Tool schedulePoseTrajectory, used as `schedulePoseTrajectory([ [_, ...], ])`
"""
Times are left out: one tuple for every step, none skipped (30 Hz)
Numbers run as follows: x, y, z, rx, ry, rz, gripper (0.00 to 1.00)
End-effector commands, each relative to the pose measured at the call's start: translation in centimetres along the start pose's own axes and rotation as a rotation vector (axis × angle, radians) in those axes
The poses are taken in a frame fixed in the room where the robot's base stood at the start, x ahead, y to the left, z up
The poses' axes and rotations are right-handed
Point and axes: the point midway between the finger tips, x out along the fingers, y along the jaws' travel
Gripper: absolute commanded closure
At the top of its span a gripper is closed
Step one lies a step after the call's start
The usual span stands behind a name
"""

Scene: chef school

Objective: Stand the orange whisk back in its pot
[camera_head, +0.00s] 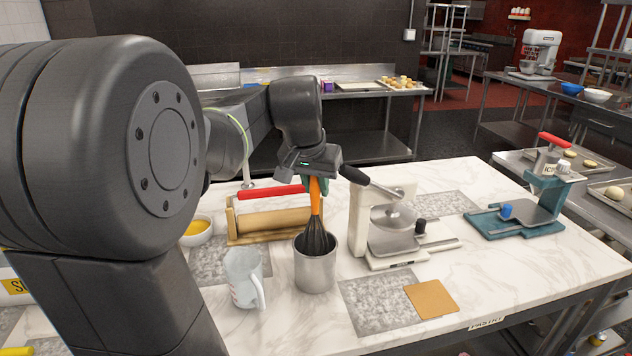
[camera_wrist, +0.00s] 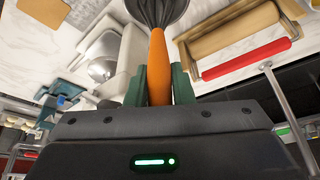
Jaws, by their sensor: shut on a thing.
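The whisk has an orange handle (camera_head: 316,196) and a dark wire head (camera_head: 318,238). It hangs nearly upright, head down, with the lower part of the head inside the rim of the metal pot (camera_head: 315,273). The pot stands on the marble table; whether the whisk touches its bottom is hidden. My gripper (camera_head: 317,180) is shut on the upper handle, above the pot. In the wrist view the orange handle (camera_wrist: 158,65) lies between the green fingers of my gripper (camera_wrist: 159,85), and the dark head (camera_wrist: 157,10) reaches the top edge.
A clear measuring jug (camera_head: 244,278) stands close left of the pot. A rolling pin on a wooden rack (camera_head: 272,224) with a red bar is behind. A white slicer (camera_head: 385,228) is close right. A brown square (camera_head: 431,299) lies at front right. Bare marble (camera_head: 480,270) lies farther right.

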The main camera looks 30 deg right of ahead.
Motion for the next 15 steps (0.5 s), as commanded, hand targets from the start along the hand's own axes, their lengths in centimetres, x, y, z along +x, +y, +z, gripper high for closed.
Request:
schedulePoseTrajectory([
  [0.16,0.0,0.06,0.0,0.0,0.0,1.0],
  [0.17,0.0,0.06,0.0,0.001,0.0,1.0],
  [0.18,0.0,0.06,0.0,0.001,0.0,1.0],
  [0.17,0.0,0.06,0.0,0.001,0.0,1.0],
  [0.16,0.0,0.05,0.0,0.001,0.0,1.0],
  [0.15,0.0,0.05,0.0,0.001,0.0,1.0],
  [0.14,0.0,0.04,0.0,0.001,0.0,1.0],
  [0.14,0.0,0.04,0.0,0.001,0.0,1.0],
  [0.14,0.0,0.04,0.0,0.001,0.0,1.0],
  [0.14,0.0,0.04,0.0,0.001,0.0,0.73],
  [0.14,0.0,0.04,0.0,0.001,0.0,0.67],
  [0.13,0.0,0.04,0.0,0.001,0.0,0.59],
  [0.14,0.0,0.04,0.0,0.001,0.0,0.53],
  [0.14,0.0,0.04,0.0,0.001,0.0,0.53],
  [0.14,0.0,0.04,0.0,0.0,0.0,0.53],
])
